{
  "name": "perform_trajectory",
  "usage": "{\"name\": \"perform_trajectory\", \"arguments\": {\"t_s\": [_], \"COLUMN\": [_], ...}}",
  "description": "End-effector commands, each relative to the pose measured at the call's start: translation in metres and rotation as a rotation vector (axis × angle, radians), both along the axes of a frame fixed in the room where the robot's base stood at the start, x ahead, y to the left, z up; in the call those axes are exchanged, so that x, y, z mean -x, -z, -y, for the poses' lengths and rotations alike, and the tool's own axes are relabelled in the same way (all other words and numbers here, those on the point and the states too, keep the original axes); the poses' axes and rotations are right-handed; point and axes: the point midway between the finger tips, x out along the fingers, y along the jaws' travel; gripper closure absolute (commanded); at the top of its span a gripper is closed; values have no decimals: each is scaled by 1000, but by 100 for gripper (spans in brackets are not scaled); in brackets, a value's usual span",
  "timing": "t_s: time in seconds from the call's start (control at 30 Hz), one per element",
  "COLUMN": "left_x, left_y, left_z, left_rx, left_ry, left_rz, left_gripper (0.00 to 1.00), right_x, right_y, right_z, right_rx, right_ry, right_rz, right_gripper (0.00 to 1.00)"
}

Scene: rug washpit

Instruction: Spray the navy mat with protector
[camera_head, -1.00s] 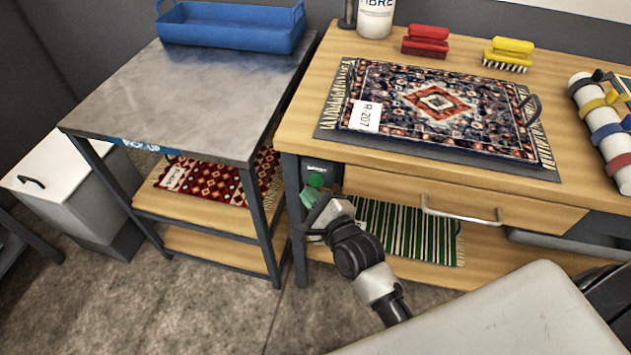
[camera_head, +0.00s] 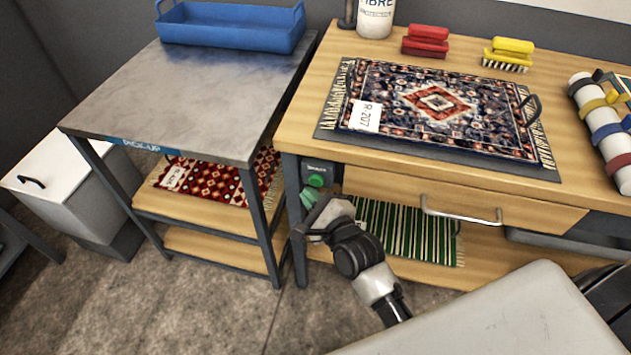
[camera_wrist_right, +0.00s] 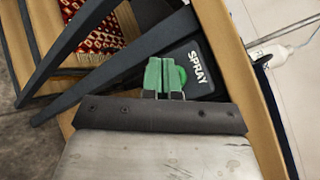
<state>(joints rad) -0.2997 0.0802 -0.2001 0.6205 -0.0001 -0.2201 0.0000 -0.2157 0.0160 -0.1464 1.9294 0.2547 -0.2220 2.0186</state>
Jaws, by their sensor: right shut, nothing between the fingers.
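The navy mat (camera_head: 395,95), with a red and cream medallion and fringed ends, lies flat on a dark grey board on the wooden bench. Its white tag reads R-207. A round green button (camera_head: 316,180) sits on a dark box labelled SPRAY, below the bench top at its left front leg. It also shows in the right wrist view (camera_wrist_right: 181,76), partly behind the fingers. My right gripper (camera_head: 309,198) is shut and empty, its green fingertips (camera_wrist_right: 163,76) right at the button. I cannot tell whether they touch it. My left gripper is not in view.
A drawer with a metal handle (camera_head: 460,217) is under the bench top. A green striped rug (camera_head: 415,235) lies on the shelf below. The metal-topped pick-up table (camera_head: 190,95) stands left with a blue tray (camera_head: 232,28). Brushes (camera_head: 425,42) and a white container (camera_head: 376,18) stand at the back.

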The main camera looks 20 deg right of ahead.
Motion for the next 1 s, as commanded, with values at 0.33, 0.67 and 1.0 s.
{"name": "perform_trajectory", "arguments": {"t_s": [0.33,0.67,1.0], "left_x": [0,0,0], "left_y": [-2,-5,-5], "left_z": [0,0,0], "left_rx": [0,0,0], "left_ry": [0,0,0], "left_rz": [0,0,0], "left_gripper": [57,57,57], "right_x": [-2,-7,-8], "right_y": [-1,0,0], "right_z": [1,5,5], "right_rx": [0,0,0], "right_ry": [0,1,0], "right_rz": [0,1,0], "right_gripper": [100,100,100]}}
